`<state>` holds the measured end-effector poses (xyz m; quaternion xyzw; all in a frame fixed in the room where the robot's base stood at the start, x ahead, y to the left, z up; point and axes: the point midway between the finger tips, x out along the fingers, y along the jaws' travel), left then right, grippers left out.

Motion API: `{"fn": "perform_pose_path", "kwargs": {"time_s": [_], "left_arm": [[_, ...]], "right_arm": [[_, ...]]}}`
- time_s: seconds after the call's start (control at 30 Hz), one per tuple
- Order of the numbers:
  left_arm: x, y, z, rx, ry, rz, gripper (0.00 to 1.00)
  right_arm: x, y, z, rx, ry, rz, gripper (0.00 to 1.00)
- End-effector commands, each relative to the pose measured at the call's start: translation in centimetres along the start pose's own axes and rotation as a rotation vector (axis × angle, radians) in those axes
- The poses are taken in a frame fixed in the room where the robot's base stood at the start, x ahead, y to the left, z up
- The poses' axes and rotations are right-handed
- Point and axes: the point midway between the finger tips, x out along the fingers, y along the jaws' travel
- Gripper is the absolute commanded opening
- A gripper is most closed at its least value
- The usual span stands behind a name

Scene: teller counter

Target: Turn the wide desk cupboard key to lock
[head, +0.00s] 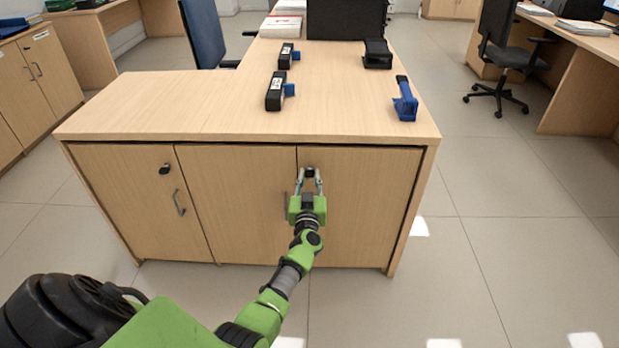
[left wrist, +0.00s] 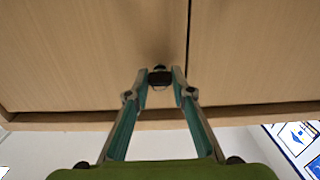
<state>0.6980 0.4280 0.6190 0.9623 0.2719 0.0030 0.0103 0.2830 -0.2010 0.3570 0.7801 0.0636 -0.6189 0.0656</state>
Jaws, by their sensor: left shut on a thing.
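The wide desk (head: 240,120) has wooden cupboard doors on its front. A small black key (head: 309,172) sits in the lock near the top left corner of the right-hand door (head: 365,205). My left gripper (head: 309,180) reaches up to it from below, its fingers closed on the key's two sides. In the left wrist view the dark key (left wrist: 160,77) lies between the fingertips of my left gripper (left wrist: 160,82), beside the seam between two doors. The fingers partly hide the key, and I cannot tell its turn angle. My right gripper is not in view.
Another dark lock (head: 165,168) and a handle (head: 179,203) are on the leftmost door.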

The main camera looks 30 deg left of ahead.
Motion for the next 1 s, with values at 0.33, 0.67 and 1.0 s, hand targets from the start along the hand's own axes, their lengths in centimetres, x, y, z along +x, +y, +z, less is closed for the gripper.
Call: {"fn": "perform_pose_path", "kwargs": {"time_s": [0.33,0.67,1.0], "left_arm": [[0.0,0.0,0.0,-0.196,-0.001,0.001,0.01],[0.0,0.0,0.1,-0.506,-0.001,0.0,0.01],[0.0,0.0,0.1,-0.829,0.0,0.0,0.01]], "right_arm": [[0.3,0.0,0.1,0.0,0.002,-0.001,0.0],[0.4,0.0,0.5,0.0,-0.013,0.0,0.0],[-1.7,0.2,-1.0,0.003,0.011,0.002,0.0]]}}
